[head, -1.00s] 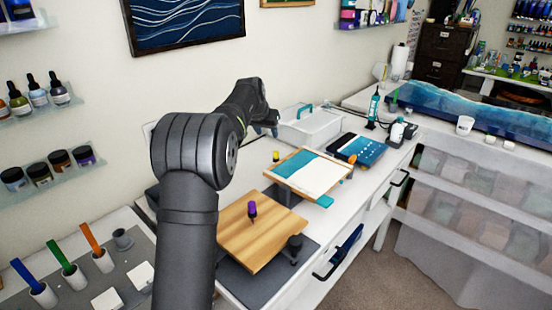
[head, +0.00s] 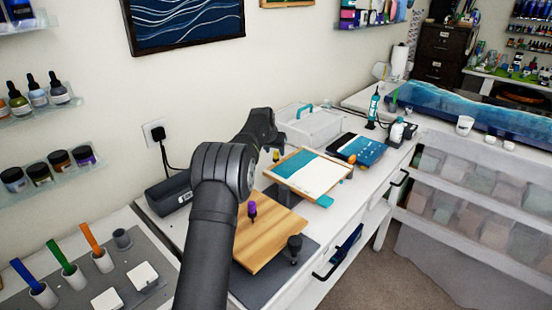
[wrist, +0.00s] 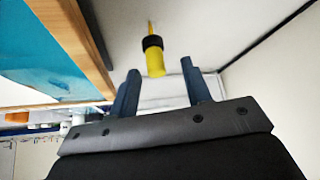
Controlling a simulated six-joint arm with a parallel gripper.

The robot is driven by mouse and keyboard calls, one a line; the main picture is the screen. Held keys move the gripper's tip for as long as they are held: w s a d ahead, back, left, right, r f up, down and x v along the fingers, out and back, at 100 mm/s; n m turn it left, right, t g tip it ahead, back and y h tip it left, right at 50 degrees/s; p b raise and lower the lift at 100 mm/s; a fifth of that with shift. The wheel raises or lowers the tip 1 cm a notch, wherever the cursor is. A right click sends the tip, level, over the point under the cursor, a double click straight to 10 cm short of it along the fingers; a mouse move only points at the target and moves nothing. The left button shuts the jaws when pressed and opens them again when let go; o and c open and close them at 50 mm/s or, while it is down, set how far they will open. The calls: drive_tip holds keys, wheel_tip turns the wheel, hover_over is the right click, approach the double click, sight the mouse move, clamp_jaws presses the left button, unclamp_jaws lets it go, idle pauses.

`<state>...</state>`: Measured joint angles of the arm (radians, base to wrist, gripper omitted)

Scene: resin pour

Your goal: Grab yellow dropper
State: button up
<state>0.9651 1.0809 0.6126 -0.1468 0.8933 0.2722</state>
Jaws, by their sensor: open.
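The yellow dropper (wrist: 155,62) has a yellow body, a black collar and a thin tip. In the wrist view it shows just beyond my open fingers, in line with the gap between them and apart from both. My gripper (wrist: 162,84) is open and empty. In the head view the dropper (head: 276,155) is a small yellow spot on the white table behind the blue-and-white panel, just below my gripper (head: 277,142). Its fingers are too small there to make out.
The wood-edged blue-and-white panel (head: 312,174) is close beside the dropper. A wooden board (head: 275,232) with a purple-topped dropper (head: 252,209) lies nearer. A clear bin (head: 312,126) stands behind. An orange item (head: 352,158) is by the panel's right corner.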

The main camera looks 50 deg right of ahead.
sight(276, 152)
drive_tip(key=shift+x, duration=1.95)
drive_tip(key=shift+s, duration=0.15)
clamp_jaws()
